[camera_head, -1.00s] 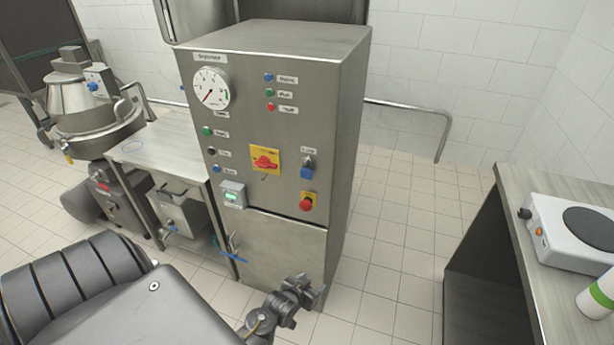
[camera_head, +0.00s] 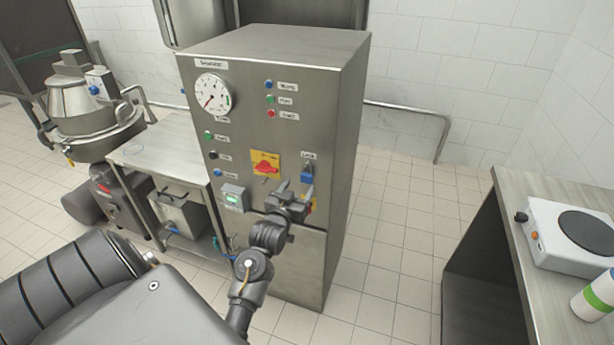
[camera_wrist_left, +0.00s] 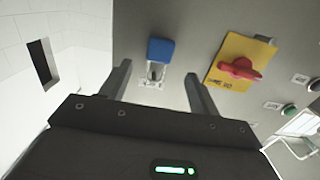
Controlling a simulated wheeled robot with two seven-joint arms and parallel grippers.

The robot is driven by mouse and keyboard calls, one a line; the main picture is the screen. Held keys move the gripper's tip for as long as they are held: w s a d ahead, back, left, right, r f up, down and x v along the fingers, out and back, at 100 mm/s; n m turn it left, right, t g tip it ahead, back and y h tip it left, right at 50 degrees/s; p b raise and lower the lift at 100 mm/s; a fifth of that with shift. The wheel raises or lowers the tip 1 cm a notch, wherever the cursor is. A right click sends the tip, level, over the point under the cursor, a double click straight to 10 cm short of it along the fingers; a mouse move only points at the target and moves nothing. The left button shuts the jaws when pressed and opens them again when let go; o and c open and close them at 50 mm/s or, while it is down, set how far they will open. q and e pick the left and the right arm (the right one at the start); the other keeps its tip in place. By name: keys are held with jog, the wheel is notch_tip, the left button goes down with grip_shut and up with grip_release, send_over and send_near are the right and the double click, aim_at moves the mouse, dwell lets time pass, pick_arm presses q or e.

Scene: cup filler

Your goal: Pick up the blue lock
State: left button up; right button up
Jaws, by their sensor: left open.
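The blue lock (camera_head: 307,176) hangs from a small metal hasp on the front panel of the steel cabinet, near its right edge. In the left wrist view the lock (camera_wrist_left: 160,50) shows as a blue block beyond the fingertips, with the pale hasp beside it. My left gripper (camera_head: 296,190) is open, just below the lock in the head view. Its two fingers (camera_wrist_left: 157,72) stand on either side of the hasp in the wrist view, with nothing between them held. My right gripper is not in view.
A yellow plate with a red rotary switch (camera_head: 265,163) sits left of the lock. A yellow and red stop button is mostly hidden behind my left gripper. A counter with a hot plate (camera_head: 570,232) stands at the right. The tiled floor between is clear.

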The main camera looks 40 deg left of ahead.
aim_at(305, 176)
pick_arm(q)
jog(key=shift+w+a, duration=0.15)
jog(key=shift+w, duration=0.15)
jog(key=shift+w+r, duration=0.1)
jog(key=p+x, duration=0.2)
jog(key=x, duration=0.2)
jog(key=shift+w+r, duration=0.1)
jog(key=shift+w, duration=0.1)
jog(key=shift+w+a, duration=0.1)
jog(key=shift+w, duration=0.15)
jog(key=c, duration=1.1)
